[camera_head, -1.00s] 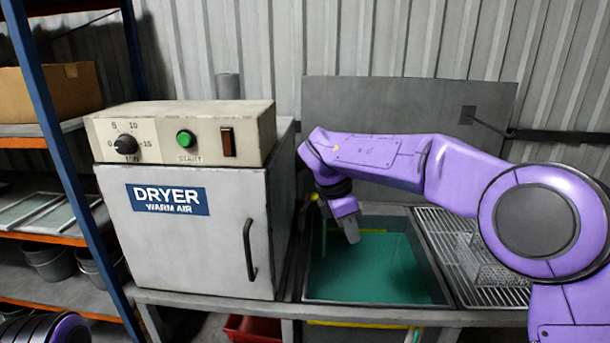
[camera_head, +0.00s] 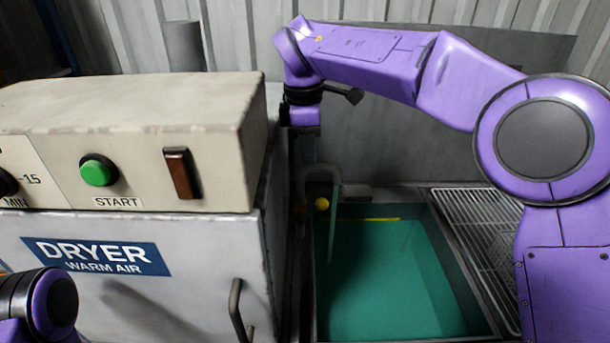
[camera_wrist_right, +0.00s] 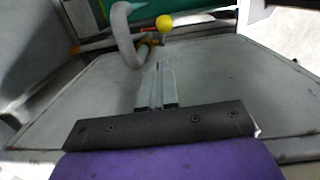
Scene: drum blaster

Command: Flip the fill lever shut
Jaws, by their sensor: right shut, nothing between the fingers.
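The fill lever shows as a yellow round knob (camera_head: 322,204) at the back left corner of the tank. The knob also shows in the right wrist view (camera_wrist_right: 164,22), with a short stem under it. A grey bent pipe (camera_wrist_right: 124,32) stands just left of it there; in the head view the pipe (camera_head: 327,172) arches above the knob. A thin teal strip hangs below the pipe like running water. My right gripper (camera_head: 307,148) points down behind the pipe; its fingers (camera_wrist_right: 157,68) are shut, empty and apart from the knob. My left gripper is out of view.
The tank (camera_head: 465,285) holds teal liquid. A wire rack (camera_head: 480,230) lies to its right. The dryer (camera_head: 160,290) stands close on the left, its handle (camera_head: 237,310) sticking out. A grey panel (camera_head: 400,150) rises behind the tank.

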